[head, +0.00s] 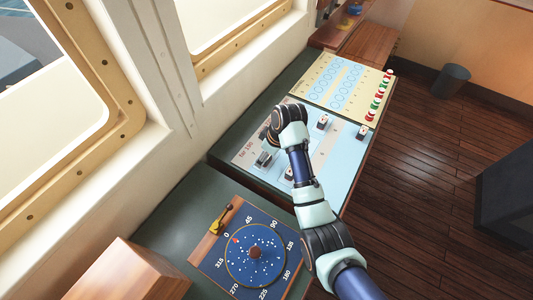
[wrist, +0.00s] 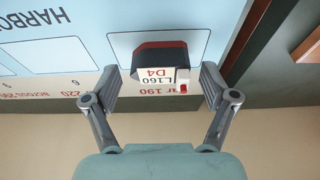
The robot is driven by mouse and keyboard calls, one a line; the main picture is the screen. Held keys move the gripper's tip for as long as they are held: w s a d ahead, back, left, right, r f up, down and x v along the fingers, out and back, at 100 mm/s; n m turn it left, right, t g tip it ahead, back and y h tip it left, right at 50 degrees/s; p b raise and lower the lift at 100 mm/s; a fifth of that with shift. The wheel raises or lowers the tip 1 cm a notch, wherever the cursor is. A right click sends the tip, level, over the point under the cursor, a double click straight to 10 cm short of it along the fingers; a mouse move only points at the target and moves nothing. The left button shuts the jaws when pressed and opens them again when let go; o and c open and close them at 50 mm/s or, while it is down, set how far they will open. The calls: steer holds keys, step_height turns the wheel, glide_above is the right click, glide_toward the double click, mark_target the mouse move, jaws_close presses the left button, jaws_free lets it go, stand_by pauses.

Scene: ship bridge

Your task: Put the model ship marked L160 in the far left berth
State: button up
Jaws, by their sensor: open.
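The model ship marked L160 (wrist: 158,77) is between and slightly beyond my fingertips in the wrist view. It has a dark hull, a reddish edge, a white label reading L160 and D4, and a small red part. It stands over a pale blue outlined berth (wrist: 122,42) by the printed 190. My gripper (wrist: 157,88) is open, one finger on each side of the ship; contact cannot be told. In the head view my gripper (head: 266,142) is over the left part of the harbour board (head: 335,150), close to a small dark ship (head: 263,159).
Other small ships stand on the board: one upper middle (head: 323,121), one at the right edge (head: 362,131), one beside my arm (head: 288,173). A dial board (head: 213,262) lies nearer, and a yellow board with circles (head: 325,72) lies beyond. The window wall (head: 185,130) borders the left.

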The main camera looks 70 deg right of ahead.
steer(key=b+v, duration=0.1)
steer(key=v, duration=0.6)
steer(key=shift+r, duration=0.3)
